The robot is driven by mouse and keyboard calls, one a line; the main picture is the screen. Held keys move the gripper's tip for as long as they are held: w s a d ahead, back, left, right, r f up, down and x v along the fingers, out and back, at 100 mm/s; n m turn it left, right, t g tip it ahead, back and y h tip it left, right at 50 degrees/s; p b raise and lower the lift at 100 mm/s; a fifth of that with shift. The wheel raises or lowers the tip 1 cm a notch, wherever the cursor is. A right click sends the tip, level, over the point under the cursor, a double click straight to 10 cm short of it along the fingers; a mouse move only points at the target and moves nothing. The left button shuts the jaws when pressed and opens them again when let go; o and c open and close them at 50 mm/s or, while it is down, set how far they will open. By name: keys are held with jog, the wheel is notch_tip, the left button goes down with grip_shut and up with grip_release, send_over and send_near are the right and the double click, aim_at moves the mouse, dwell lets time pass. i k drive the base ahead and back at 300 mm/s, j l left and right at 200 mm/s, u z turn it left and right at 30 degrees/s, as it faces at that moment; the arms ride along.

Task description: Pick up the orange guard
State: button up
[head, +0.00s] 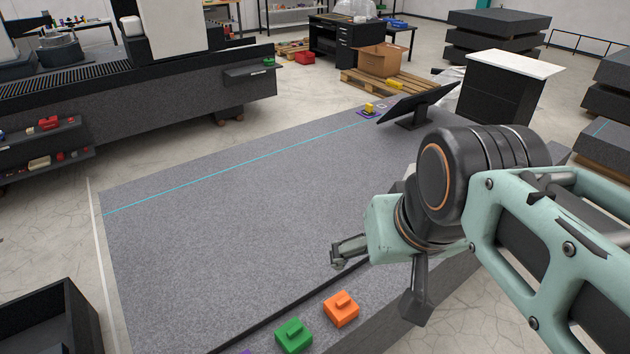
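The orange guard (341,309) is a small block with a raised knob on top. It sits near the front edge of the granite bed (230,215), on the near side of a dark groove. My gripper (374,288) is above and to the right of it, with its two fingers spread wide and nothing seen between them. The gripper looks apart from the guard, though its exact height is hard to tell. The guard is not hidden by the arm.
A similar green block (294,336) stands just left of the orange guard, with a purple bit at the bottom edge. A black monitor (416,103) and a small yellow item (369,107) stand at the bed's far end. The bed's middle is clear.

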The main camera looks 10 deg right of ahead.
aim_at(340, 308)
jog(key=i+l, duration=0.2)
jog(key=l, duration=0.2)
jog(key=i+l, duration=0.25)
jog(key=l, duration=0.15)
jog(key=i+l, duration=0.2)
jog(key=l, duration=0.2)
jog(key=l+u, duration=0.15)
jog(key=u, duration=0.3)
jog(key=i+l+u, duration=0.1)
jog(key=u, duration=0.35)
jog(key=l, duration=0.1)
